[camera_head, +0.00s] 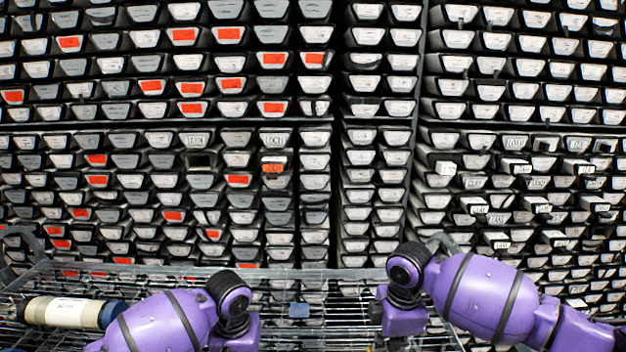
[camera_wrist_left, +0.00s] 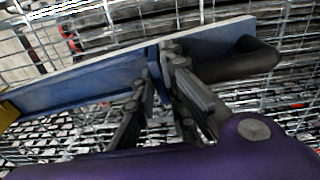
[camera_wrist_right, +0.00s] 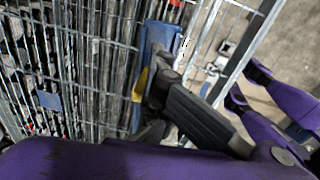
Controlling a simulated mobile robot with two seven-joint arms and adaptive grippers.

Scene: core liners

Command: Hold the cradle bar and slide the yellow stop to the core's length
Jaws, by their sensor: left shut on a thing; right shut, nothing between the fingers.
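The blue cradle bar (camera_wrist_left: 95,88) crosses the left wrist view at a slant. My left gripper (camera_wrist_left: 165,70) is shut on it, with a finger on each side. A yellow piece (camera_wrist_left: 8,114), apparently the stop, shows at the left edge there. In the right wrist view the blue bar (camera_wrist_right: 160,36) stands upright in the picture, with the yellow stop (camera_wrist_right: 140,84) at its side. My right gripper (camera_wrist_right: 158,92) is shut and empty, close against the stop; whether they touch is unclear. A pale core (camera_head: 72,312) with a dark blue end lies at left in the head view.
The wire cart (camera_head: 345,292) spans the front, and a small blue plate (camera_head: 299,311) sits on its mesh between my arms. Tall racks of labelled core trays (camera_head: 375,160) fill the background. Bare floor (camera_wrist_right: 292,40) shows beyond the cart rail.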

